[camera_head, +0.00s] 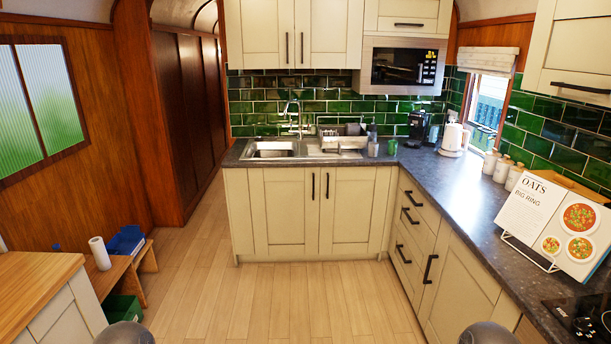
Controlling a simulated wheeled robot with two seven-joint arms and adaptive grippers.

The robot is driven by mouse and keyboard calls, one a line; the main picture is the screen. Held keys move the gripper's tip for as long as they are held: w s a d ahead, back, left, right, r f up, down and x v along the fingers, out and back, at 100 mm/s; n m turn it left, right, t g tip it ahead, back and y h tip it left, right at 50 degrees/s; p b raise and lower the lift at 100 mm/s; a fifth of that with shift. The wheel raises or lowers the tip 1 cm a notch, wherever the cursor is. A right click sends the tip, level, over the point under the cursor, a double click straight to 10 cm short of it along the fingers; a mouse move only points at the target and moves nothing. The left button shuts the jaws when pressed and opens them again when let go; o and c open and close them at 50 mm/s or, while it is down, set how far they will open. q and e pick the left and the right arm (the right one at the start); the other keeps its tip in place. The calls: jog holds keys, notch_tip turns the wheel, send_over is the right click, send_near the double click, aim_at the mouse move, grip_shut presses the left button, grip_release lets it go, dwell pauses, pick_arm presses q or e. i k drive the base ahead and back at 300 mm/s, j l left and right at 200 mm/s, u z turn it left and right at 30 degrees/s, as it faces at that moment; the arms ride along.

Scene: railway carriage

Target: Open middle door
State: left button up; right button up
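Two cream cabinet doors are under the sink, a left one (275,212) and a right one (347,212). Both are shut, with black vertical handles near their shared edge. To the right, a stack of shut drawers (413,222) is followed by another shut lower door (458,285) with a black handle. Tall dark wooden panels (190,100) line the passage at the back left; I cannot tell whether they are doors. Which door is the middle one is not clear. Neither of my grippers is in view; only rounded grey parts of my arms show at the bottom edge.
The wooden floor (270,300) is clear before the cabinets. A dark worktop (440,180) bends right, bearing a kettle (454,138) and a recipe stand (550,222). A wood-topped unit (30,285) and a low bench (148,258) stand at the left.

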aim_at(330, 33)
jog(key=i, duration=3.9)
